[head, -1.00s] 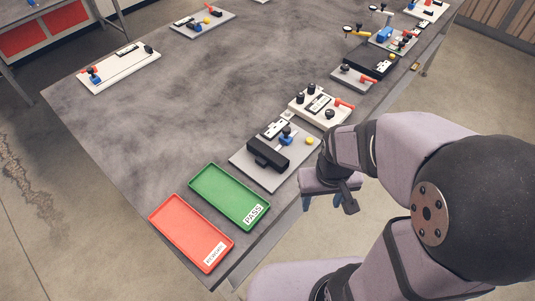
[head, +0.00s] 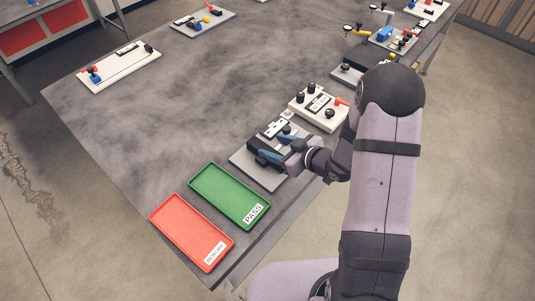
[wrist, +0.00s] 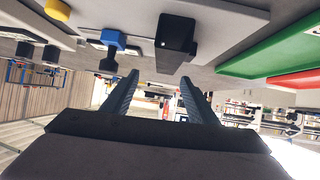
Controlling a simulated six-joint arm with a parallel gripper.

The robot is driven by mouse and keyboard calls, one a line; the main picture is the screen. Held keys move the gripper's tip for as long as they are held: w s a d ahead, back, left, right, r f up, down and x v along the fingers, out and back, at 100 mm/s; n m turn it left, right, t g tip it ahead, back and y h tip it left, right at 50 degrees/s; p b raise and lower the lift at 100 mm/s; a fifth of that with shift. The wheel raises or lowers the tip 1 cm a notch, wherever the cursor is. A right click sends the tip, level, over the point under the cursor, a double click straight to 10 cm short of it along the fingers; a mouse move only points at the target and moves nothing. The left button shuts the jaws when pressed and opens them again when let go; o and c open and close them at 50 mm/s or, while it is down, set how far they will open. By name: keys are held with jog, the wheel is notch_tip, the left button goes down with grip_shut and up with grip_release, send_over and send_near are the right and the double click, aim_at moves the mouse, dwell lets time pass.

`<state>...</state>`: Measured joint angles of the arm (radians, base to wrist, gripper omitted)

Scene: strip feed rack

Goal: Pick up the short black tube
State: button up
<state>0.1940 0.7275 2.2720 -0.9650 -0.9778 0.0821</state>
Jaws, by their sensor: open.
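A short black block-like piece, which looks like the short black tube (head: 254,145), lies on the grey fixture plate (head: 238,157) near the table's front edge. In the wrist view the black tube (wrist: 176,38) shows its square dark end above and between my fingertips, closer to the right finger. My gripper (head: 267,149) is over the plate and partly hides the tube and the blue knob in the head view. In the wrist view my gripper (wrist: 159,77) is open, with nothing between its fingers. The blue knob (wrist: 112,39) is left of the tube.
A green PASS tray (head: 228,222) and a red tray (head: 175,205) are left of the plate. A white fixture (head: 303,112) with black knobs stands close behind it. Other fixtures line the far right edge. The table's middle (head: 170,110) is clear.

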aim_at(260, 145)
jog(key=shift+s+a+f+y+b, duration=0.1)
jog(key=shift+a+f+y+b, duration=0.2)
jog(key=shift+f+y, duration=0.2)
jog(key=shift+s+a+f+y+b, duration=0.1)
jog(key=shift+a+f+y+b, duration=0.25)
jog(key=shift+f, duration=0.25)
jog(key=shift+p+x, duration=1)
jog(key=shift+x, duration=0.7)
jog(key=shift+w+p+x, duration=0.25)
jog(key=shift+p+x, duration=0.5)
jog(key=shift+x, duration=1.2)
jog(key=shift+d+r, duration=0.15)
jog(key=shift+d, duration=0.05)
jog(key=shift+c, duration=0.3)
grip_shut()
jog(key=shift+r, duration=0.2)
jog(key=shift+r+b, duration=1.1)
jog(key=shift+r, duration=3.75)
